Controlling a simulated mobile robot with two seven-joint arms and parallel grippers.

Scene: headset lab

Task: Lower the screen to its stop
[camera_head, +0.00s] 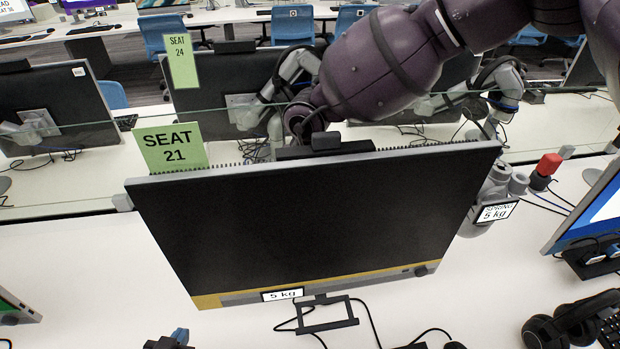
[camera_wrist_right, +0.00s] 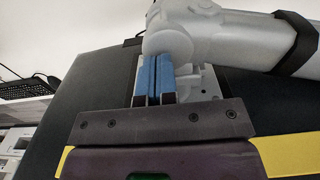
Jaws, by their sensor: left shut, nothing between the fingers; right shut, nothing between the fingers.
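The wide dark screen (camera_head: 320,225) stands in the middle of the head view, slightly tilted, with a yellow strip and a "5 kg" label along its bottom edge. A grey spring arm (camera_head: 490,190) labelled "SPRING 5 kg" shows at its right. My right arm reaches in from the upper right to the screen's top edge; its gripper is hidden there. In the right wrist view my right gripper (camera_wrist_right: 155,76) has its blue fingers shut and empty, by the grey arm joint (camera_wrist_right: 190,28) at the screen's dark back (camera_wrist_right: 90,95). My left gripper (camera_head: 180,336) is shut at the bottom edge.
A green "SEAT 21" card (camera_head: 170,148) stands behind the screen's left corner, by a glass divider. Another monitor (camera_head: 590,205) stands at right, with headphones (camera_head: 572,322) below it. A cable and a black frame (camera_head: 330,315) lie in front.

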